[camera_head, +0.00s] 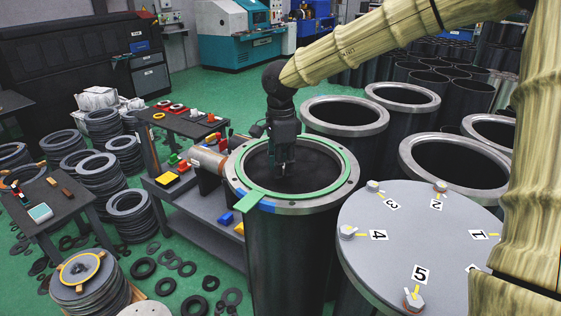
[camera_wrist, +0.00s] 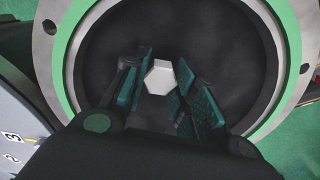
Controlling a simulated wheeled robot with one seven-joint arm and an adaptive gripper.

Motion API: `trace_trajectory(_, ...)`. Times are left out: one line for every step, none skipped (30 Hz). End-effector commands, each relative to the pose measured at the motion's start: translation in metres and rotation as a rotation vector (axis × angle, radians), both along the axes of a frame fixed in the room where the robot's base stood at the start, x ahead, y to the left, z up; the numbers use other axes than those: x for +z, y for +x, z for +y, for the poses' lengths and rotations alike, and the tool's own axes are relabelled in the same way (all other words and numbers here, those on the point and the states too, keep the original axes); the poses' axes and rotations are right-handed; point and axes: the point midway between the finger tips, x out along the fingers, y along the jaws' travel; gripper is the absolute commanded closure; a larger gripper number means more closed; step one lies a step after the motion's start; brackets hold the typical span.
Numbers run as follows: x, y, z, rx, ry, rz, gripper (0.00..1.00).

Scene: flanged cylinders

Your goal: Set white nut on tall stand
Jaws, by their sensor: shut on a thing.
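My gripper (camera_head: 284,174) points down into the mouth of the tall dark cylinder (camera_head: 285,250), which has a grey flange and a green ring. In the wrist view, a white hexagonal nut (camera_wrist: 159,77) sits between the two teal-padded fingers of my gripper (camera_wrist: 160,88), shut on it. The cylinder's dark interior lies behind the nut. The nut cannot be made out in the head view. I cannot tell which thing is the tall stand.
A grey round plate (camera_head: 400,240) with numbered marks and several hex pieces stands at the right. More flanged cylinders (camera_head: 345,113) crowd behind. A low bench (camera_head: 205,205) with coloured blocks is to the left. Loose rings (camera_head: 145,268) lie on the green floor.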

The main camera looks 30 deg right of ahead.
Motion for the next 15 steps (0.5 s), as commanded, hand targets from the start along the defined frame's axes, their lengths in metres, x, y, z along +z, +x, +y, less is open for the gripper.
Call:
trace_trajectory(-0.0004,0.0000,-0.0001,0.000,0.000,0.000,0.96)
trace_trajectory(-0.0005,0.0000,-0.0001,0.000,0.000,0.000,0.96)
trace_trajectory(-0.0005,-0.0001,-0.0001,0.000,0.000,0.000,0.96)
trace_trajectory(-0.0005,-0.0001,-0.0001,0.000,0.000,0.000,0.96)
trace_trajectory(-0.0005,-0.0001,-0.0001,0.000,0.000,0.000,0.96)
trace_trajectory(-0.0006,-0.0001,-0.0001,0.000,0.000,0.000,0.96)
trace_trajectory(-0.0008,-0.0002,-0.0001,0.000,0.000,0.000,0.96)
trace_trajectory(-0.0012,-0.0002,-0.0001,0.000,0.000,0.001,0.96)
trace_trajectory(-0.0020,-0.0003,-0.0001,0.000,0.001,0.001,0.96)
trace_trajectory(-0.0026,-0.0003,-0.0001,0.000,0.001,0.001,0.96)
trace_trajectory(-0.0032,-0.0003,0.0000,0.000,0.001,0.001,0.96)
trace_trajectory(-0.0042,-0.0003,-0.0001,-0.001,0.000,0.001,0.96)
trace_trajectory(-0.0048,-0.0003,-0.0001,-0.001,0.000,0.001,0.96)
trace_trajectory(-0.0056,-0.0003,-0.0002,-0.001,0.000,0.001,0.96)
trace_trajectory(-0.0065,-0.0004,-0.0002,-0.001,0.000,0.001,0.96)
